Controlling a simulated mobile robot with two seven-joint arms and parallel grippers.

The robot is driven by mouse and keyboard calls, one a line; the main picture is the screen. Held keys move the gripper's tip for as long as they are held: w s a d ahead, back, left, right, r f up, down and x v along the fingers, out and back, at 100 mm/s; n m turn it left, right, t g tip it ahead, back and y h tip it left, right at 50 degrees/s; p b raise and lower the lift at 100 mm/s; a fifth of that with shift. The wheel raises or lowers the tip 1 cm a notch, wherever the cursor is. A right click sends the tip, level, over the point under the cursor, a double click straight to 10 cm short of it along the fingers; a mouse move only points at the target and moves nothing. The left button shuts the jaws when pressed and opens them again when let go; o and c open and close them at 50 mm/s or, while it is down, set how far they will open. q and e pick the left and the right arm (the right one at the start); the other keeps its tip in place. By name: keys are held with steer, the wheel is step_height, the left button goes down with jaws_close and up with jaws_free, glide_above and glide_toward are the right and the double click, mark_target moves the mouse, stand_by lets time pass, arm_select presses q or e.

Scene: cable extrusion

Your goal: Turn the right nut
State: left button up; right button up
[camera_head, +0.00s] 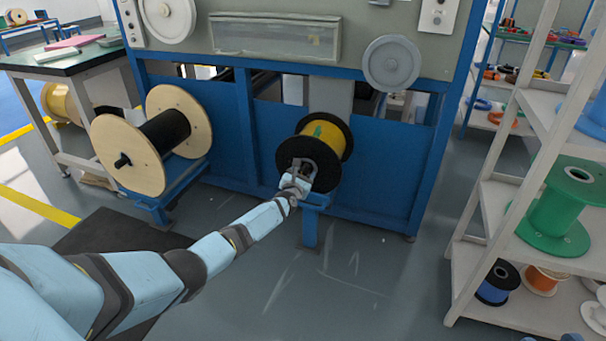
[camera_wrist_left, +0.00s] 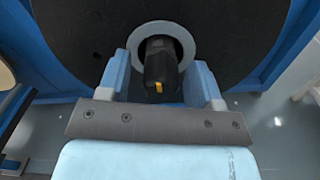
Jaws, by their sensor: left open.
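A spool (camera_head: 325,135) with black flanges and yellow winding sits on a blue stand at the front of the machine. Its black flange (camera_wrist_left: 75,45) fills much of the left wrist view. A dark nut-like piece (camera_wrist_left: 160,62) with a small yellow mark sticks out at the flange's centre, inside a light grey ring (camera_wrist_left: 186,45). My left gripper (camera_head: 305,172) is at the centre of this spool. In the left wrist view its fingers (camera_wrist_left: 161,84) are open, one on each side of the dark piece, with visible gaps. My right gripper is out of view.
A wooden-flanged spool (camera_head: 125,155) with black winding stands to the left. The blue and grey machine (camera_head: 385,155) is behind. A white shelf (camera_head: 478,190) with spools, including a green one (camera_head: 560,205), stands at the right. The floor between is clear.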

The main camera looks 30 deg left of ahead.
arm_select(q)
steer(key=shift+s+d, duration=0.1)
steer(key=shift+s, duration=0.1)
steer(key=p+v, duration=0.6)
steer(key=v, duration=0.7)
steer(key=shift+s+p, duration=0.2)
steer(key=shift+p, duration=0.15)
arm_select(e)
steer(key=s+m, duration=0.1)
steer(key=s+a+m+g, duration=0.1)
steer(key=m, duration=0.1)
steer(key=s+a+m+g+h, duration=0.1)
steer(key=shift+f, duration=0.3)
arm_select(q)
steer(key=shift+f, duration=0.1)
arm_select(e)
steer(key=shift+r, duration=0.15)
